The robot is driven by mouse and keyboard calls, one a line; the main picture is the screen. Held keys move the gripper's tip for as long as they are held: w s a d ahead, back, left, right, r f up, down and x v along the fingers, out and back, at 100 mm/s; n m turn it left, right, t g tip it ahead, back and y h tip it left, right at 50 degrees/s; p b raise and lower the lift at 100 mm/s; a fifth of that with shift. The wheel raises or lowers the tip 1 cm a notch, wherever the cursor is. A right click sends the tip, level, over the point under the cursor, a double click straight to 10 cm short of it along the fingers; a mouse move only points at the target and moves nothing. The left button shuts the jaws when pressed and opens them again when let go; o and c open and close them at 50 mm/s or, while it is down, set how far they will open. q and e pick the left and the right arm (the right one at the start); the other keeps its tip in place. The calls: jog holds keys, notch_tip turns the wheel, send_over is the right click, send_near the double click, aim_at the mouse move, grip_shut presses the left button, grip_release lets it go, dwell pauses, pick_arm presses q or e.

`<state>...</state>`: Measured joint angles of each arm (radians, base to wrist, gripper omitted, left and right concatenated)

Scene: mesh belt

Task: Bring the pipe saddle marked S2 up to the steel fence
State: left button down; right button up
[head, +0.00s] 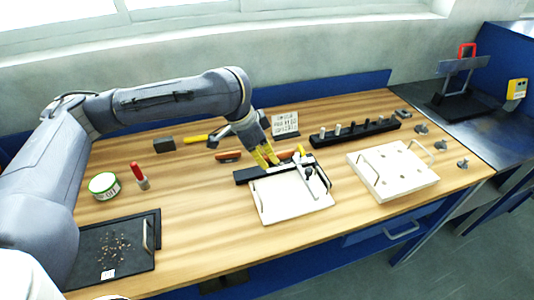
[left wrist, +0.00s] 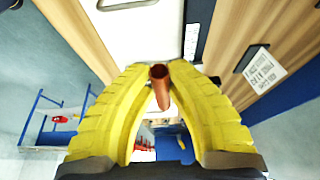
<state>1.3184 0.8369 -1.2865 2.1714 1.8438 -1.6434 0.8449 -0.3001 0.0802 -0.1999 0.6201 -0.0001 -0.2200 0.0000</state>
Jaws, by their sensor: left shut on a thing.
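My left gripper (head: 267,157) is over the middle of the table, just above a dark bar at the back edge of a white tray (head: 290,205). In the left wrist view its yellow fingers (left wrist: 160,85) are closed around a copper-coloured tube (left wrist: 161,90). Small grey saddle-like pieces stand at the right of the table: one at the back (head: 421,128), one in the middle (head: 441,145), one in front (head: 463,163). No S2 mark is readable. An upright steel plate (head: 462,66) stands on the dark bench at the back right; I cannot tell whether it is the fence. My right gripper is not in view.
A white board with handles (head: 392,172) lies right of the tray. A black rack of pegs (head: 355,131) and a printed card (head: 284,123) stand behind. A green-and-white tin (head: 104,186), a red-handled tool (head: 139,176) and a black tray (head: 115,255) are at left.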

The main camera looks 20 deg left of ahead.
pick_arm(q)
send_near(282, 185)
jog(key=shift+s+a+f, duration=0.1)
jog(key=shift+a+f, duration=0.05)
jog(key=shift+f, duration=1)
jog(key=shift+s+a+f, duration=0.1)
jog(key=shift+a+f, duration=0.05)
jog(key=shift+f, duration=0.95)
jog(key=shift+s+a+f, duration=0.1)
jog(key=shift+a+f, duration=0.05)
jog(key=shift+f, duration=1)
jog(key=shift+w+d, duration=0.55)
jog(key=shift+d, duration=0.25)
jog(key=shift+w+d, duration=0.55)
jog(key=shift+d, duration=0.25)
dwell(1.8)
jog(key=c, duration=1.3)
grip_release()
